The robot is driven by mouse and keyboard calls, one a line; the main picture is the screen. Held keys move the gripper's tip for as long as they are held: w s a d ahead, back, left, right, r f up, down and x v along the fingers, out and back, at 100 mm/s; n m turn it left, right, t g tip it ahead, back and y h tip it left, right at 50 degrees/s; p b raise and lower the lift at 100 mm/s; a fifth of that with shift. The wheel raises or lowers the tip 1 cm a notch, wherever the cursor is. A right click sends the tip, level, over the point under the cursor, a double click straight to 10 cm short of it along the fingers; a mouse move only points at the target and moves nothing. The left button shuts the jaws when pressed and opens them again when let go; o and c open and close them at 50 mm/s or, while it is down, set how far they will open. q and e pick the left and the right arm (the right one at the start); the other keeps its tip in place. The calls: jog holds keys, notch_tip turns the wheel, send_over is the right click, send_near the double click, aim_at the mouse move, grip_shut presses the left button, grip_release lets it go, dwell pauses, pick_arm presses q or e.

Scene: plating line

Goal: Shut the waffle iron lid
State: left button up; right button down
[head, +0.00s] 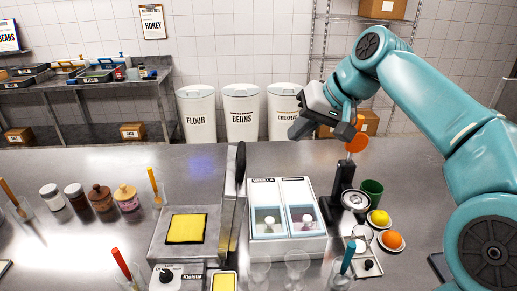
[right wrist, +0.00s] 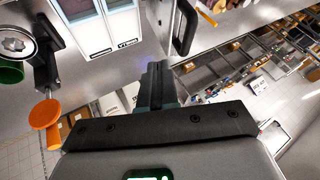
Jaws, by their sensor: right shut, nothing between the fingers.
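The waffle iron (head: 160,243) stands on the steel counter with a yellow waffle or batter square (head: 186,228) on its lower plate. Its lid (head: 229,207) stands open, upright and nearly edge-on, at the right side of the base. The lid's black handle (head: 241,160) is at the far upper end; it also shows in the right wrist view (right wrist: 187,28). My right gripper (head: 297,130) is shut and empty, above the counter's back edge, to the right of the handle and apart from it. In the right wrist view its fingers (right wrist: 155,72) are together. My left gripper is not in view.
A white two-compartment bin (head: 288,247) stands just right of the lid. A black press stand (head: 342,190), an orange disc (head: 357,143) and a green cup (head: 372,191) are further right. Jars (head: 101,198) stand at left. The counter behind the iron is clear.

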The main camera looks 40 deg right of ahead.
jog(key=w+a+f+p, duration=0.1)
jog(key=w+a+f, duration=0.3)
jog(key=w+f, duration=0.3)
jog(key=shift+w, duration=0.45)
jog(key=shift+w+f, duration=0.15)
jog(key=shift+a, duration=0.1)
